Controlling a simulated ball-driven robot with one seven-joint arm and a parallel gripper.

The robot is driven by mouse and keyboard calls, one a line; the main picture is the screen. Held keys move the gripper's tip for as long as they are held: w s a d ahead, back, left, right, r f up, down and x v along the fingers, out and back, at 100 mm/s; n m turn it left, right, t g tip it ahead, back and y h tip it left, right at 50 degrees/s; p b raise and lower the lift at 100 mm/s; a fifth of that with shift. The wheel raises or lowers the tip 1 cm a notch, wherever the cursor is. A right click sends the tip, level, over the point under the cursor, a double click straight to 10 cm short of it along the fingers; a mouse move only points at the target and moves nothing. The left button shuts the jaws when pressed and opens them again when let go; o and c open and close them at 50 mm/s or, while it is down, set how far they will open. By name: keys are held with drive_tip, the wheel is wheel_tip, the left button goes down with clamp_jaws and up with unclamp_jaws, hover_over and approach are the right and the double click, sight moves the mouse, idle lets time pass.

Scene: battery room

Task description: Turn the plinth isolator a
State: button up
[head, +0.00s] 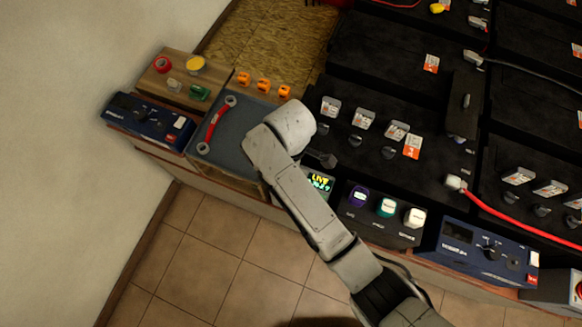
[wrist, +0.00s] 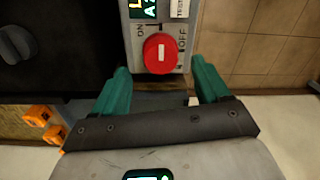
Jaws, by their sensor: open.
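The plinth isolator (wrist: 161,53) shows in the wrist view as a round red knob with a white bar, on a grey panel. ON is printed to the knob's left and OFF to its right. The bar stands upright in this view. My gripper (wrist: 158,72) has two green fingers, open and empty, one on each side below the knob with clear gaps. The fingers do not visibly touch it. In the head view my arm hides the knob; the lit LIVE display (head: 319,182) shows beside the arm.
Black battery blocks (head: 380,100) with several clear-capped switches fill the right and back. A blue instrument (head: 480,250) stands at front right. A red wrench (head: 216,125) lies on the grey mat at left, near a wooden board (head: 160,82) with coloured parts. Tiled floor (head: 215,250) is open in front.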

drive_tip(key=shift+s+f, duration=0.1)
drive_tip(key=shift+f, duration=2.2)
drive_tip(key=c, duration=1)
